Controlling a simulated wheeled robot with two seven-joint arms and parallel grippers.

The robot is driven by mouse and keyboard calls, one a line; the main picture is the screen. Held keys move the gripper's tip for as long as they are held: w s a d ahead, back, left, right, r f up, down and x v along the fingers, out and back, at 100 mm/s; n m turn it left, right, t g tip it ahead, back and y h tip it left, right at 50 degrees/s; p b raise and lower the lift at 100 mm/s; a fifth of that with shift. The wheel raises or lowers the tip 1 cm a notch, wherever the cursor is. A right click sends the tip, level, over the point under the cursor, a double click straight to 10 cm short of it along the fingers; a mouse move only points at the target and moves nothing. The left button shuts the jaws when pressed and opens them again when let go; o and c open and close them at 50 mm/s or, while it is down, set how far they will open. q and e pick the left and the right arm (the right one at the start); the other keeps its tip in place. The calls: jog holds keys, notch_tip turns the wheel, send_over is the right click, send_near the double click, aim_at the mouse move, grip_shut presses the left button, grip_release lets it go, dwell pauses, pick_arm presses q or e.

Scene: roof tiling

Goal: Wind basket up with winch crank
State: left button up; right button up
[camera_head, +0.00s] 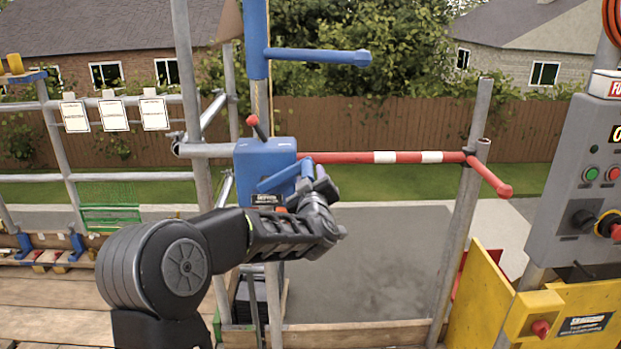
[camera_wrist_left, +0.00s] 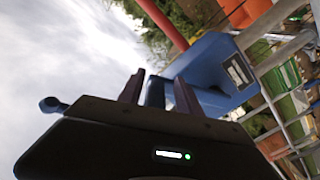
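The blue winch box (camera_head: 265,158) sits on the scaffold upright in the middle of the head view; it shows in the left wrist view (camera_wrist_left: 215,72). A blue crank arm (camera_head: 277,180) is on its front. My left gripper (camera_head: 318,190) is at the crank, in front of the winch's right side. In the wrist view its two fingers (camera_wrist_left: 160,92) stand on either side of a blue bar, apparently the crank handle (camera_wrist_left: 155,92), with slim gaps seemingly visible. The basket cannot be made out clearly. My right gripper is out of view.
A red-and-white barrier bar (camera_head: 400,157) runs right from the winch to a post. A blue jib arm (camera_head: 315,56) is above. A grey control panel (camera_head: 585,175) and yellow guards (camera_head: 478,300) stand right. A green net (camera_head: 110,205) hangs left.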

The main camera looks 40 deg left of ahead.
pick_arm(q)
jog(key=shift+o, duration=0.6)
jog(key=b+v, duration=0.1)
jog(key=v, duration=0.6)
jog(key=shift+s+d, duration=0.25)
jog(key=shift+s, duration=0.05)
